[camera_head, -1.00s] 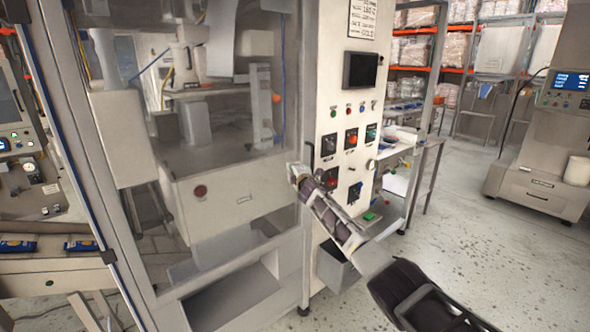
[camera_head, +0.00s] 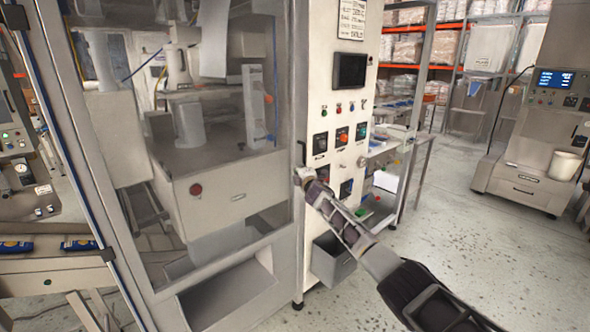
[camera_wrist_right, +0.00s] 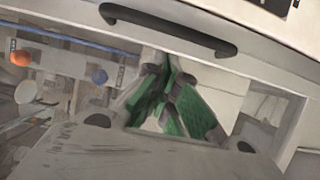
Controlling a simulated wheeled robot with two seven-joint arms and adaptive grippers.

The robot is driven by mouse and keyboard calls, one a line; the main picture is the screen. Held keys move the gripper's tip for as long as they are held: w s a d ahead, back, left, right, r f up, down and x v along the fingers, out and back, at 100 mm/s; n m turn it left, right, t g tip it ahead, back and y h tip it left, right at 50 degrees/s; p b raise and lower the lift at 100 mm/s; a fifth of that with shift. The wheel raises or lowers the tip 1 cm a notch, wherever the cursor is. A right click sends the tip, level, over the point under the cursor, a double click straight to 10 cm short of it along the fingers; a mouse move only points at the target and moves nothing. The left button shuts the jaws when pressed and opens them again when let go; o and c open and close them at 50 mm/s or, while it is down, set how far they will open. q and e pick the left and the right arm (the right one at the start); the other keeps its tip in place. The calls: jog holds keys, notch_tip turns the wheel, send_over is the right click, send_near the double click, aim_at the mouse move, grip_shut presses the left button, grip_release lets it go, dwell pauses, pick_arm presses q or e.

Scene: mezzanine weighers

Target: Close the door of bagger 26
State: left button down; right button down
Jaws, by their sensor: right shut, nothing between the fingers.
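The bagger's tall framed clear door (camera_head: 270,235) fills the left and middle of the head view, with the machine's inside seen through it. Its right edge stands beside the control panel (camera_head: 338,110); I cannot tell whether a gap is left there. A dark bar handle (camera_head: 302,152) is at that edge, and it spans the top of the right wrist view (camera_wrist_right: 170,27). My right gripper (camera_head: 302,174) is shut and empty, just below the handle in the head view. Its green-padded fingers (camera_wrist_right: 172,85) point toward the pale surface below the handle. My left gripper is out of view.
A grey bin (camera_head: 333,260) hangs low under the control panel. A side table (camera_head: 405,150) stands behind it. Another machine with a blue screen (camera_head: 540,130) is at the right. Speckled floor (camera_head: 450,235) between them is clear. A conveyor (camera_head: 50,265) is at the left.

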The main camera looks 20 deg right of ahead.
jog(key=s+d, duration=0.2)
jog(key=d, duration=0.5)
jog(key=shift+s+p, duration=0.3)
jog(key=shift+s, duration=0.05)
dwell(0.6)
